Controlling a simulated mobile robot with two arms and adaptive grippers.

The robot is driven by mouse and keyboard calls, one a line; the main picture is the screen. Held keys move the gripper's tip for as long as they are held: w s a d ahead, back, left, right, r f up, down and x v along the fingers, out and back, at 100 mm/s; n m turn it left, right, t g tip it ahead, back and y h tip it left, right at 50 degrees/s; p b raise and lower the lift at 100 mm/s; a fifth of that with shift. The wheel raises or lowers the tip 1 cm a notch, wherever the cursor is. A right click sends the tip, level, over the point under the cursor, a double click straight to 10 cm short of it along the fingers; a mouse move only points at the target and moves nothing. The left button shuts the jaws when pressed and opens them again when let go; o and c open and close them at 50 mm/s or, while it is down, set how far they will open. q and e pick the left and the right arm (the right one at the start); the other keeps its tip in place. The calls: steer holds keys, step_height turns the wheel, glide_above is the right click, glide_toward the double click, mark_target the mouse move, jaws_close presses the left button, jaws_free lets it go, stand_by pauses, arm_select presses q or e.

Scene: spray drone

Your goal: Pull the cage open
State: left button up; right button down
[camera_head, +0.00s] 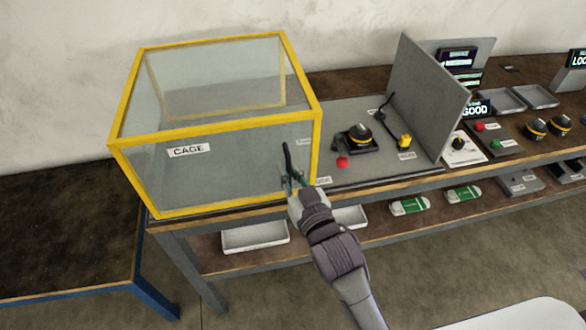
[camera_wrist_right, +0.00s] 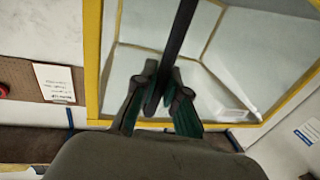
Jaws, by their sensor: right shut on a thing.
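The cage (camera_head: 222,165) is a clear box with yellow edges and a "CAGE" label on its front. It stands at the left end of the workbench. My right gripper (camera_head: 290,180) is at the front right of the cage, shut on the cage's dark upright handle (camera_head: 287,158). In the right wrist view, the fingers (camera_wrist_right: 160,98) close on both sides of the dark handle bar (camera_wrist_right: 179,35), with the cage's yellow frame (camera_wrist_right: 93,60) and clear panels behind. My left gripper is not in view.
A grey upright panel (camera_head: 425,100) stands right of the cage. A black device (camera_head: 355,138) and red button (camera_head: 342,162) sit on the bench between them. White trays (camera_head: 255,236) lie on the lower shelf. A dark table (camera_head: 70,235) stands at the left.

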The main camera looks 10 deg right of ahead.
steer(key=c, duration=1.2)
jaws_free()
steer(key=v, duration=1.2)
steer(key=shift+r, duration=0.1)
